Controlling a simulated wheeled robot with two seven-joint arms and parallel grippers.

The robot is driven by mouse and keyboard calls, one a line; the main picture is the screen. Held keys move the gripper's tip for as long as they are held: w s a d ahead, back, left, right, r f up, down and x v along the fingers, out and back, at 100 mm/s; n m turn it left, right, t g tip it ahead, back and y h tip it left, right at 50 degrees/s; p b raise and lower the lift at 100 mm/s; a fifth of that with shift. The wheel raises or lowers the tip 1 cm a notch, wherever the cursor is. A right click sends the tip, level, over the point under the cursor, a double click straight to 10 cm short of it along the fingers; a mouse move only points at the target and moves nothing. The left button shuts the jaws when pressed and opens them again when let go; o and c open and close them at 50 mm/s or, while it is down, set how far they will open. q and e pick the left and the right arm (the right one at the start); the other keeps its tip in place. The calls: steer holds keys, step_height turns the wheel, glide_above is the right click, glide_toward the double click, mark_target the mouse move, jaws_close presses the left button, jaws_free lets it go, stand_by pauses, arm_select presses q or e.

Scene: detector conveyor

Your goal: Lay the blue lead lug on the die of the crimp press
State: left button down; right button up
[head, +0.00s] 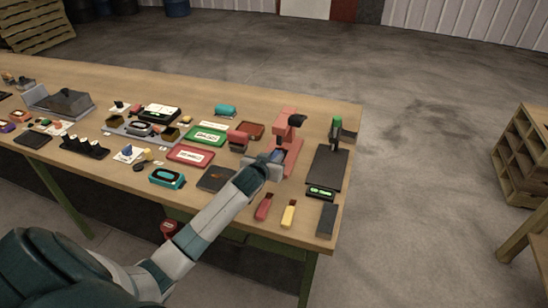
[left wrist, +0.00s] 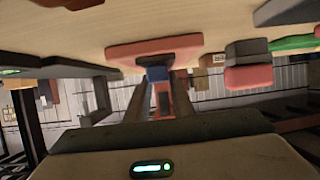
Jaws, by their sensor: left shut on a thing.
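The red crimp press (head: 290,117) stands near the right end of the table, on a red base plate. In the left wrist view, which looks upside down, its base (left wrist: 152,48) fills the upper middle. My left gripper (head: 274,160) is at the front left of the press, low over its base. It is shut on the blue lead lug (head: 279,154). The lug (left wrist: 157,73) shows between my fingertips (left wrist: 157,82) in the left wrist view, in front of the press. I cannot tell whether it touches the die, which is hard to make out. My right gripper is out of view.
A black stand with a green-topped post (head: 328,163) is right of the press. Red (head: 264,207) and yellow (head: 288,213) pieces lie in front.

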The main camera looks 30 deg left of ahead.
arm_select(q)
steer(key=shift+f, duration=0.2)
stand_by(0.3)
steer(key=c, duration=1.5)
jaws_free()
steer(key=shift+o, duration=0.2)
steer(key=shift+s, duration=0.15)
steer(key=b+v, duration=0.2)
steer(key=v, duration=1.5)
steer(key=shift+b, duration=0.35)
steer(key=shift+s+d, duration=0.1)
